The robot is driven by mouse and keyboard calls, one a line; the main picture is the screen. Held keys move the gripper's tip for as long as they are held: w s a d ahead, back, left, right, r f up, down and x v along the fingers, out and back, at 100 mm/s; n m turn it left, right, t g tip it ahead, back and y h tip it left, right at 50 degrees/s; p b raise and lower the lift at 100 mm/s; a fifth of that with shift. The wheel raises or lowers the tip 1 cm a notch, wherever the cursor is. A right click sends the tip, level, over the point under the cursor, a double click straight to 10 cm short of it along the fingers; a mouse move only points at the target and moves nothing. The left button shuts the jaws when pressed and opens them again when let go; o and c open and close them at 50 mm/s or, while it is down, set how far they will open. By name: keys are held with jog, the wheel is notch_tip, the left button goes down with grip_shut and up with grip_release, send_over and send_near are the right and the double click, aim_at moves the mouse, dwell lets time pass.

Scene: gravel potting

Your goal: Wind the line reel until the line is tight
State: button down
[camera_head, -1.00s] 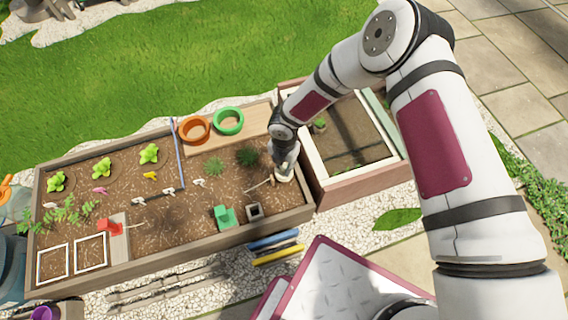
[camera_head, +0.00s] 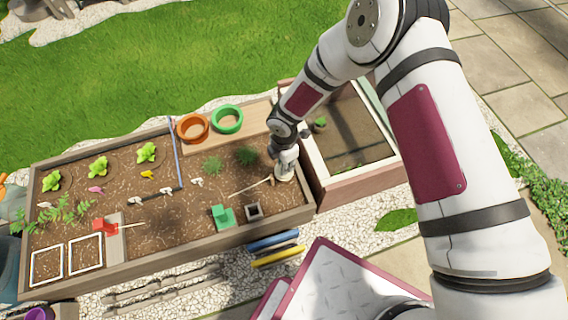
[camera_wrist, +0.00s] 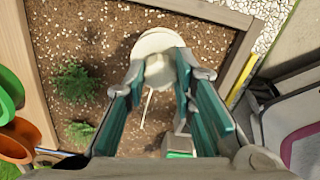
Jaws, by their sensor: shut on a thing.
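The line reel (camera_head: 286,178), a round cream disc, lies on the soil near the right end of the planter. It also shows in the wrist view (camera_wrist: 150,42), with a pale knob (camera_wrist: 159,72) on its near side. My gripper (camera_head: 284,163) reaches down over the reel. In the wrist view my gripper (camera_wrist: 160,76) has its fingers on both sides of the knob, shut on it. The pale line (camera_head: 250,187) runs over the soil from beside the reel toward the lower left and looks nearly straight. The fingers hide part of the reel.
A second, framed bed (camera_head: 357,177) adjoins on the right. Small plants stand left of the reel.

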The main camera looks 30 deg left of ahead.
jog(key=m+b, duration=0.1)
jog(key=m, duration=0.3)
jog(key=shift+m, duration=0.3)
jog(key=m+b, duration=0.1)
jog(key=m, duration=0.3)
jog(key=shift+m+b, duration=0.3)
jog(key=m+b, duration=0.1)
jog(key=m, duration=0.3)
jog(key=shift+m, duration=2.5)
jog(key=c, duration=1.3)
grip_release()
jog(key=shift+r, duration=0.1)
